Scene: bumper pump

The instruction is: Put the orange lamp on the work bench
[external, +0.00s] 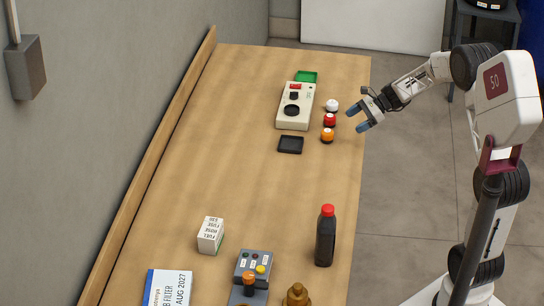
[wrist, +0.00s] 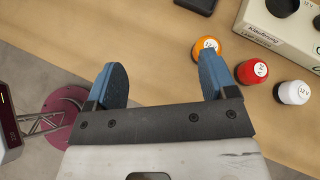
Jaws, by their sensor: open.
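The orange lamp (external: 327,135) is a small round cap with a white label on top. It stands on the wooden work bench (external: 250,180) near its right edge, in front of the red lamp (external: 329,120) and white lamp (external: 332,106). In the wrist view the orange lamp (wrist: 203,45) is partly hidden behind the right finger. My gripper (external: 358,117) is open with blue fingers, just right of the lamps at the bench edge. In the wrist view nothing shows between the fingertips (wrist: 163,70).
A cream control box (external: 283,122) stands left of the lamps, with a green tray (external: 306,76) behind and a black tray (external: 290,145) in front. A dark bottle (external: 325,240), white carton (external: 210,235) and grey button box (external: 254,264) stand nearer the camera. The bench's middle is clear.

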